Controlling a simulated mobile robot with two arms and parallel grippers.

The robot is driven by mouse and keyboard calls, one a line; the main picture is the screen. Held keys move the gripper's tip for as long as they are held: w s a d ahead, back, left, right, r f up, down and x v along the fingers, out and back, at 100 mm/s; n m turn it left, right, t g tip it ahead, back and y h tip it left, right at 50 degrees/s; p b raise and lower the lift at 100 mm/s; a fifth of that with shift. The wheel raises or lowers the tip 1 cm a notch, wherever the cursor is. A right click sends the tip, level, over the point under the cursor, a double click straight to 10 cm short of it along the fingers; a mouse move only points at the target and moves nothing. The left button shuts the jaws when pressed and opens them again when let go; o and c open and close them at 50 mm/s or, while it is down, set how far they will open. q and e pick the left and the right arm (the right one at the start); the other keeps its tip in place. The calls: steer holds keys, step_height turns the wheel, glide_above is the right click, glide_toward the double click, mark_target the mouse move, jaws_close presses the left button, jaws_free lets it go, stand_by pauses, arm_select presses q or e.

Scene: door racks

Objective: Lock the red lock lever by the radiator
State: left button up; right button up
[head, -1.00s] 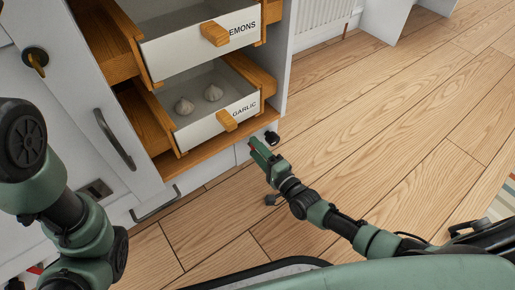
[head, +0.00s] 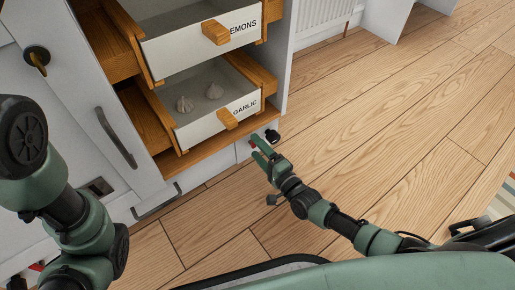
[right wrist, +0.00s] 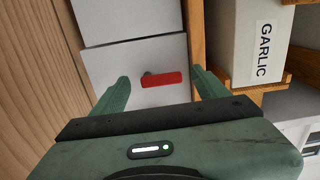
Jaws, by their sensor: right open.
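The red lock lever (right wrist: 165,79) lies horizontal on a pale panel in the right wrist view, with a dark pivot at its left end. In the head view only a small red bit (head: 252,143) shows beside the fingertips, low at the cabinet's right end. My right gripper (head: 258,148) is open and empty. Its two green fingers stand on either side of the lever in the wrist view; I cannot tell how far in front of it they are. My left arm (head: 85,235) shows at the left, but its gripper is out of view.
A black knob (head: 272,136) is close to the right gripper. The radiator (head: 322,14) is behind.

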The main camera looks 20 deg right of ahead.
steer(key=p+v, duration=0.3)
steer(key=v, duration=0.4)
steer(key=shift+s, duration=0.2)
steer(key=shift+s+d, duration=0.1)
